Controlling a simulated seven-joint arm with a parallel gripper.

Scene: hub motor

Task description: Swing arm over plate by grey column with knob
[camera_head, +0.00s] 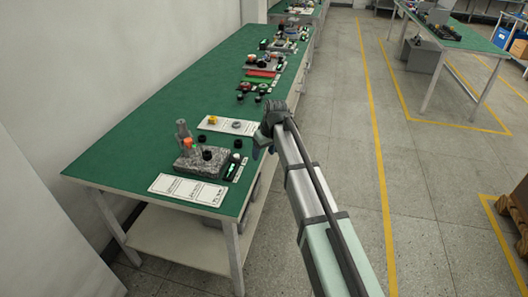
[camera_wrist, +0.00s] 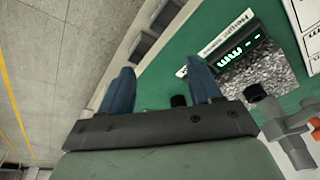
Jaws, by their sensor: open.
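A grey column (camera_head: 182,130) stands upright on a speckled granite plate (camera_head: 190,166) near the front of the green bench. An orange piece (camera_head: 188,143) sits on the column's side. Black round parts (camera_head: 208,154) stand on or beside the plate. In the wrist view, the speckled plate (camera_wrist: 262,76) is at upper right and grey parts of the column assembly (camera_wrist: 266,108) are at the right edge. My gripper (camera_head: 263,150) is above the bench's right edge, right of the plate and apart from it. In the wrist view its blue fingers (camera_wrist: 160,88) are spread and empty. I cannot make out the knob clearly.
The green bench (camera_head: 140,150) runs to the back with several other parts. A white sheet (camera_head: 188,189) lies in front of the plate, and a white panel (camera_head: 226,125) lies behind it. A small device with a green display (camera_wrist: 240,42) is beside the plate.

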